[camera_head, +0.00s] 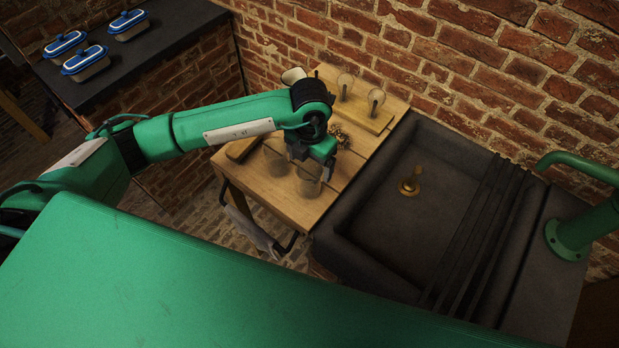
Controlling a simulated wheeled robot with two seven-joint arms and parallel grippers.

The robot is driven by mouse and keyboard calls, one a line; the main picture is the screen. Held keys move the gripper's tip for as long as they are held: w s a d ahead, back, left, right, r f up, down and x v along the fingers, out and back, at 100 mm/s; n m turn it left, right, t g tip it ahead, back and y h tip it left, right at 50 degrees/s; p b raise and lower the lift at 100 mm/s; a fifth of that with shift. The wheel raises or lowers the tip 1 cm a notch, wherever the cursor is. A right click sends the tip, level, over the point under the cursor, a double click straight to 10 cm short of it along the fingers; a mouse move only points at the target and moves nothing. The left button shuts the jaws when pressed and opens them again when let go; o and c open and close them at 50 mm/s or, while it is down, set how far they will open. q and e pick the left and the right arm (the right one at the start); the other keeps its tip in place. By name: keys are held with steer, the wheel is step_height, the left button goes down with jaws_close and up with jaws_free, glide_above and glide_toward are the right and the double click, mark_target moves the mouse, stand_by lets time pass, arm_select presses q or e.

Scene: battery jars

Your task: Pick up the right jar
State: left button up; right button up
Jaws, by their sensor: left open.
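The right jar (308,185) is a clear glass jar standing upright near the front edge of a small wooden table (290,209). A similar left jar (274,163) stands just behind and to its left. My left gripper (315,162) reaches in from the left with its fingers pointing down at the right jar's top. It is open; I cannot tell whether the fingers touch the glass. The gripper partly hides the jar's upper part. My right gripper is not in view.
Glass bulbs on a wooden block (362,116) stand at the table's back, with a small dark cluster (339,137) nearer. A dark sink (385,215) adjoins on the right. Several blue-lidded containers (86,62) sit on a black counter. A brick wall stands behind.

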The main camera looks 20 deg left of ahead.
mark_target(310, 175)
arm_select(q)
steer(key=shift+s+f+p, duration=0.1)
steer(key=shift+f+p, duration=0.4)
steer(key=shift+p, duration=0.05)
step_height(310, 175, down, 3)
steer(key=shift+a+f+p, duration=0.1)
steer(key=shift+f+p, duration=0.1)
steer(key=shift+p, duration=0.65)
steer(key=shift+f, duration=0.5)
steer(key=c, duration=1.1)
